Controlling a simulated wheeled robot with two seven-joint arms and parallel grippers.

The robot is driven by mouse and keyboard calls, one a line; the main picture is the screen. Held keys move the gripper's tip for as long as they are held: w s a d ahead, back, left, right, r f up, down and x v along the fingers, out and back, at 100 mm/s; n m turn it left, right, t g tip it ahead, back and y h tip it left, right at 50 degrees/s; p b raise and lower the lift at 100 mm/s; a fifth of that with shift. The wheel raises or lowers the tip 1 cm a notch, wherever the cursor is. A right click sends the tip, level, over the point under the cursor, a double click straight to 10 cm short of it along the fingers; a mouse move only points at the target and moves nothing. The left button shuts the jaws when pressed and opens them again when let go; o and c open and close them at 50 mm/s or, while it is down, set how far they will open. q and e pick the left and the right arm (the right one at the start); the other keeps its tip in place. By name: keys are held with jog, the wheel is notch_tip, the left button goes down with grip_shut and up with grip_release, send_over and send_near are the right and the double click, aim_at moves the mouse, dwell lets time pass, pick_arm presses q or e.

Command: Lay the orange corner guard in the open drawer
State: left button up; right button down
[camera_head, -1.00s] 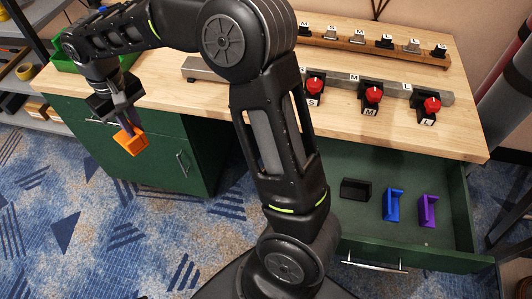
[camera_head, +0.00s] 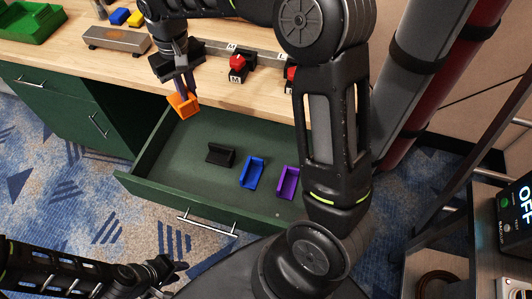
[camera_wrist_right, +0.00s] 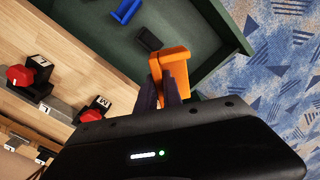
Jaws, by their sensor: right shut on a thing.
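The orange corner guard (camera_head: 183,103) is held by my right gripper (camera_head: 186,88), which is shut on it. In the head view it hangs in front of the worktop edge, at the back left of the open drawer (camera_head: 150,196). In the right wrist view the orange corner guard (camera_wrist_right: 176,71) sticks out past the fingertips (camera_wrist_right: 166,92), above the drawer. A black corner guard (camera_head: 221,154), a blue one (camera_head: 252,172) and a purple one (camera_head: 287,182) lie in the drawer. My left gripper (camera_head: 168,270) is low at the bottom left, apart from the drawer; its jaw gap is unclear.
The wooden worktop (camera_head: 130,68) above the drawer carries a metal rail with red knobs (camera_head: 237,62). A green bin (camera_head: 28,22) stands at the far left. The drawer floor left of the black guard is bare. A shelf with an OFF screen (camera_head: 518,216) is at the right.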

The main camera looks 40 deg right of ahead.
jog(key=shift+s+d, duration=0.15)
jog(key=shift+d, duration=0.1)
jog(key=s+d+f+n+p, duration=0.1)
jog(key=s+d+f+n, duration=0.3)
jog(key=n, duration=0.8)
jog(key=s+d+f+n, duration=0.4)
jog(key=s+d+n, duration=0.4)
jog(key=d+n, duration=0.4)
jog(key=shift+d+f+n+p, duration=0.35)
jog(key=shift+d+n, duration=0.05)
jog(key=shift+n, duration=0.1)
jog(key=shift+s+f, duration=0.1)
